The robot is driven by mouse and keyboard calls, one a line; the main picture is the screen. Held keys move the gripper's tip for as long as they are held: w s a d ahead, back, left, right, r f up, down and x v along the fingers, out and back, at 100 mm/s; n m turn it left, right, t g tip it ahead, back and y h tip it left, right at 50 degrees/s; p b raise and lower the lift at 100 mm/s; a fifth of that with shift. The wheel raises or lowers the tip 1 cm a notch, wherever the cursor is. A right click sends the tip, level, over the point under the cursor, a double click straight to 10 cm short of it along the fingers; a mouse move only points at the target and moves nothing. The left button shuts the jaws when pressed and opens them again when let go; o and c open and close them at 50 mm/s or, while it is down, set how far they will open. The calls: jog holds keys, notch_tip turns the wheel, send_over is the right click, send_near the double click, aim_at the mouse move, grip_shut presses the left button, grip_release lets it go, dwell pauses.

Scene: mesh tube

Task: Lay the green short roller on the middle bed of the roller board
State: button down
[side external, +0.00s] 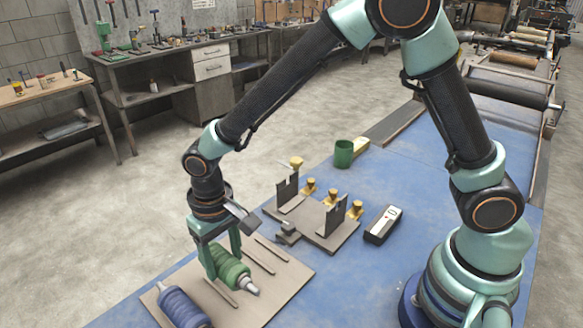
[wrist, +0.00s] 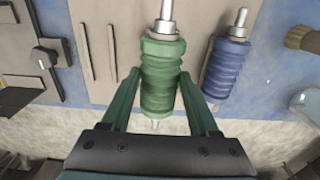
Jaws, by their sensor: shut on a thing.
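The green short roller (side external: 231,268) has a ribbed body and metal shaft ends. My gripper (side external: 222,258) is shut on its body, with one finger on each side in the wrist view (wrist: 159,80). The roller (wrist: 160,62) is over the middle of the tan roller board (side external: 285,288), between the blue roller (side external: 184,308) and a pair of thin raised strips (wrist: 98,50). Its length runs roughly along the strips. I cannot tell whether it touches the board or hangs just above it. The blue roller lies on the bed beside it, also seen in the wrist view (wrist: 227,68).
Behind the board stands a fixture plate (side external: 318,228) with two dark uprights and several brass knobs. A black-and-white device (side external: 383,224) and a green cup (side external: 343,154) stand on the blue table. A brush (wrist: 303,40) shows beyond the blue roller in the wrist view.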

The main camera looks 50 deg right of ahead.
aim_at(226, 272)
jog(key=shift+f, duration=1.85)
jog(key=shift+f, duration=0.1)
jog(key=shift+c, duration=0.7)
grip_release()
